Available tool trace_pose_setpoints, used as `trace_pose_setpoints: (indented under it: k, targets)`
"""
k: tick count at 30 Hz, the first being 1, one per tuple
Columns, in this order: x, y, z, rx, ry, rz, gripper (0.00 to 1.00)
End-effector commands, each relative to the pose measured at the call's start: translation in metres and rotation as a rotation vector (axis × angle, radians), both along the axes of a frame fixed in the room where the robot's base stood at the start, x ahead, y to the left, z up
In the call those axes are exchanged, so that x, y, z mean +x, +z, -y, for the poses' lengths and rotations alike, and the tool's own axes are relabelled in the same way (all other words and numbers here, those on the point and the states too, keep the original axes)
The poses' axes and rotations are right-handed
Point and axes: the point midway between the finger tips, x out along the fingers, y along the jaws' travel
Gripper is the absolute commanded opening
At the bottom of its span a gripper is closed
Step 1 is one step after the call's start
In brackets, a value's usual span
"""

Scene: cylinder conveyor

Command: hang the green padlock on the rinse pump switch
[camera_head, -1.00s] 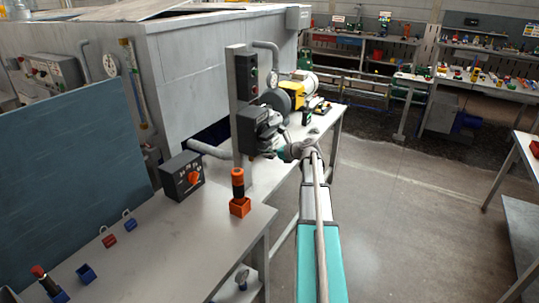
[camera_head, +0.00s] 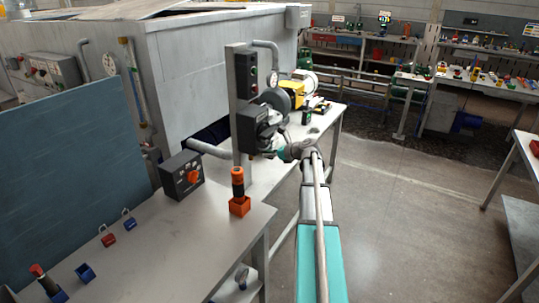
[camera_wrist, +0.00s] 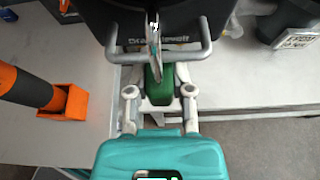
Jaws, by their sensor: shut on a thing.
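The green padlock (camera_wrist: 155,88) is between the fingers of my gripper (camera_wrist: 160,94) in the wrist view. Its metal shackle (camera_wrist: 154,42) points away from my gripper, up to a black housing (camera_wrist: 205,15) with a grey U-shaped bar (camera_wrist: 115,52) in front. I cannot tell whether the shackle passes through anything. In the head view my gripper (camera_head: 286,151) is at the black housing (camera_head: 252,128) on the grey post; the padlock is not distinguishable there. I cannot read a label naming the rinse pump switch.
An orange holder with a black-and-orange handle (camera_head: 239,206) stands on the bench below the post. A grey switch box with an orange knob (camera_head: 182,176) is to its left. Red (camera_head: 108,240) and blue (camera_head: 130,224) padlocks lie on the bench. Open floor is at the right.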

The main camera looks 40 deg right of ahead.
Motion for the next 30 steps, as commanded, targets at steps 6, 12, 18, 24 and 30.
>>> trace_pose_setpoints:
  k: [6, 12, 18, 24, 30]
  targets:
    - [0.000, -0.006, 0.000, 0.000, 0.000, 0.000, 0.00]
    - [0.000, -0.010, 0.000, 0.000, 0.000, 0.000, 0.00]
    - [0.000, -0.014, 0.000, 0.000, 0.000, 0.000, 0.00]
    - [0.000, -0.018, 0.000, 0.000, 0.000, 0.000, 0.00]
    - [0.000, -0.022, 0.000, 0.000, 0.000, 0.000, 0.00]
